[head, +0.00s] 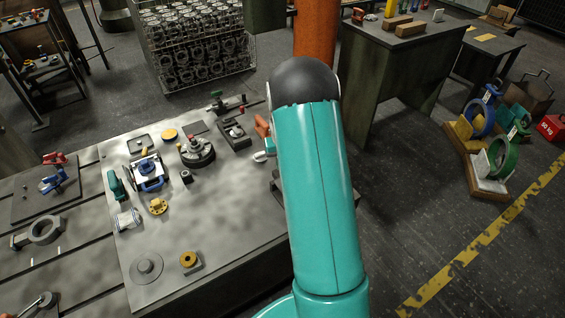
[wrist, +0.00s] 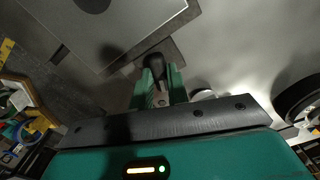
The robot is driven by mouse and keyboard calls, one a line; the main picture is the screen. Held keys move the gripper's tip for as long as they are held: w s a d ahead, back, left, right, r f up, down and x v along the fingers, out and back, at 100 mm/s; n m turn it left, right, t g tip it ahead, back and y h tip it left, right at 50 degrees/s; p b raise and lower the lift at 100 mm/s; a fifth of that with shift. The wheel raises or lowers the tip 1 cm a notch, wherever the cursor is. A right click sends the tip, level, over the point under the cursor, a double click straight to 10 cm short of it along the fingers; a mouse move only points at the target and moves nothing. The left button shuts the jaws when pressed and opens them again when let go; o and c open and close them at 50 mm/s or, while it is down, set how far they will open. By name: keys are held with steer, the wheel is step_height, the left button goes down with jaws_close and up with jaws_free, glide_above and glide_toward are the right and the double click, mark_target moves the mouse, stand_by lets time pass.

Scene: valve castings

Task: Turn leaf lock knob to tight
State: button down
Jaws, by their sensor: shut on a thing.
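In the wrist view my gripper (wrist: 159,80) has its two green fingers closed around a black rounded knob (wrist: 153,64), which I take to be the leaf lock knob. The knob's dark end sticks out beyond the fingertips, and its base is hidden between them. A dark grey strip lies beside the knob, at the edge of a large grey plate (wrist: 105,35). No tight mark can be read on it. In the head view my teal arm hides the fingers and the knob.
The grey bench (head: 215,218) holds clamps, a round dark fixture (head: 196,152), a blue-framed part (head: 147,174) and yellow rings. A wire basket of castings (head: 196,48) stands behind. A second table (head: 405,38) stands at back right.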

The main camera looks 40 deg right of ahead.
steer(key=shift+w, duration=0.1)
steer(key=c, duration=1.6)
jaws_free()
steer(key=shift+c, duration=0.2)
steer(key=shift+r, duration=0.15)
step_height(320, 180, up, 14)
